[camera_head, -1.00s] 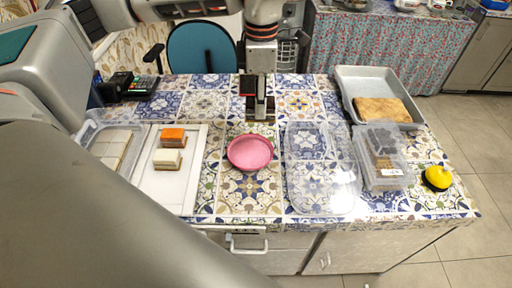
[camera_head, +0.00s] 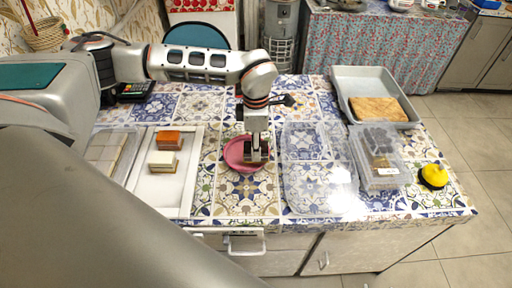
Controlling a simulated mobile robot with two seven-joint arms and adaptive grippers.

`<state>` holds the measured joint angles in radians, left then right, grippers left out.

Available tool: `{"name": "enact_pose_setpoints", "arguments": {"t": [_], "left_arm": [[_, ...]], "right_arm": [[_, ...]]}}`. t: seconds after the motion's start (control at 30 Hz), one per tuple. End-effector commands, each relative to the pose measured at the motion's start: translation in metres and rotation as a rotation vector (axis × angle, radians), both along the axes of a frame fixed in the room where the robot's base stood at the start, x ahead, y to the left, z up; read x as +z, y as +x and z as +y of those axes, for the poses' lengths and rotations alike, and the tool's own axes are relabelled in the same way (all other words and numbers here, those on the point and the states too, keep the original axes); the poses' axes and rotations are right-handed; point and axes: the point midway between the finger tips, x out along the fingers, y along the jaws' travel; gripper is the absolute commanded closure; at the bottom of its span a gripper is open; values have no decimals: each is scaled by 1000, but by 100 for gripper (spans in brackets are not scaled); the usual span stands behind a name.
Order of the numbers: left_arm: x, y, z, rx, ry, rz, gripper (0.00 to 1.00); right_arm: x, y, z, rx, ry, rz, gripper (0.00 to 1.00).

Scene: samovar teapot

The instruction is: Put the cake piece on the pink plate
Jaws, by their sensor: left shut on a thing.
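The pink plate (camera_head: 235,154) lies on the patterned tiled counter near its middle. My left gripper (camera_head: 256,155) points down over the right part of the plate and covers some of it. It is shut on a small piece, mostly hidden between the fingers, which I take to be the cake piece. I cannot tell whether the piece touches the plate. Two other cake pieces stand on the white tray (camera_head: 165,197) to the left: a reddish-brown one (camera_head: 168,140) behind and a cream-topped one (camera_head: 162,161) in front. My right gripper is not in view.
A clear lidded container (camera_head: 105,150) stands left of the tray. Right of the plate lie a clear plastic lid (camera_head: 318,185), a clear box with dark contents (camera_head: 378,165), a grey pan (camera_head: 345,82) holding a brown slab (camera_head: 378,109), and a yellow object (camera_head: 433,176).

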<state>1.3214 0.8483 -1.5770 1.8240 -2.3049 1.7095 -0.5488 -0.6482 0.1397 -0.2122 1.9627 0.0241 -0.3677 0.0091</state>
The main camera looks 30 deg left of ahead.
Motion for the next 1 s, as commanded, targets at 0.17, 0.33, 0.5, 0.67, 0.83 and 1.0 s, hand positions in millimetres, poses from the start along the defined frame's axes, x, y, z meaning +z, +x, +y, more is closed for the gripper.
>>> {"name": "enact_pose_setpoints", "arguments": {"t": [0.17, 0.33, 0.5, 0.67, 0.83, 1.0], "left_arm": [[-7, 0, -1, -2, -1, -3, 91], [-7, 0, -1, -2, 0, -1, 91], [-12, 0, 0, -2, 0, -1, 91], [-13, 0, 0, -1, 0, -1, 52], [-13, 0, 0, -1, 0, -1, 52], [-11, 0, 0, -1, 0, -1, 52]], "right_arm": [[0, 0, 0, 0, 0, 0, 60], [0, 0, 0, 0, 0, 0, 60], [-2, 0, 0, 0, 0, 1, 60], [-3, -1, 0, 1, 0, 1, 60], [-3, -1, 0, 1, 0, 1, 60], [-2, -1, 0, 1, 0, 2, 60]]}}
